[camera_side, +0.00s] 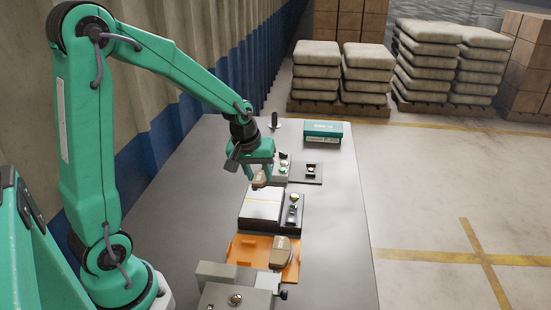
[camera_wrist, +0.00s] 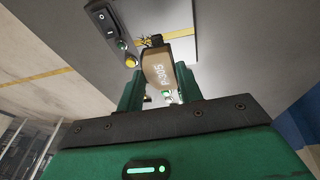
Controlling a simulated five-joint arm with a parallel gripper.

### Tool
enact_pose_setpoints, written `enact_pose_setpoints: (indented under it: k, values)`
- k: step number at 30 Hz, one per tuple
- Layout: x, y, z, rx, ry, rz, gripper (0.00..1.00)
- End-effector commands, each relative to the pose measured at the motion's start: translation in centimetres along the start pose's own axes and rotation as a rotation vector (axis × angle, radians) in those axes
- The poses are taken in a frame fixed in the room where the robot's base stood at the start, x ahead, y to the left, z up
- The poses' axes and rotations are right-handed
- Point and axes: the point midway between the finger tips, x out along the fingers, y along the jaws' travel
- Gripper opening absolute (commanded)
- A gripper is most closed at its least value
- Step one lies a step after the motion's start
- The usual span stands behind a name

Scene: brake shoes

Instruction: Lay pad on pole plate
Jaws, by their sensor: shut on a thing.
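My gripper (camera_side: 260,172) is shut on a brown pad (camera_side: 259,181) and holds it over the far edge of a white-topped block. The block's pale flat top (camera_side: 262,203), which looks like the pole plate, is bare. The pad appears above it; whether they touch I cannot tell. A second brown pad (camera_side: 281,249) lies on an orange fixture nearer the camera.
A control panel with buttons (camera_side: 293,208) flanks the white top on the right. A grey vise-like block (camera_side: 235,287) stands in front. A teal box (camera_side: 323,131) and a small dark plate (camera_side: 309,172) stand farther back. The table's right strip is clear.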

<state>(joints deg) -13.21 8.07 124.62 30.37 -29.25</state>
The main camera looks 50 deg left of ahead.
Motion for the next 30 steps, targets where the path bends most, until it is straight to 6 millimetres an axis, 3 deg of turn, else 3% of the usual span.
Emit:
enact_pose_setpoints:
  k: [8,30]
  values:
    - [0.8,-0.1,0.2,0.000,-0.002,-0.001,0.04]
    - [5.6,-0.8,1.5,0.000,-0.001,0.000,0.04]
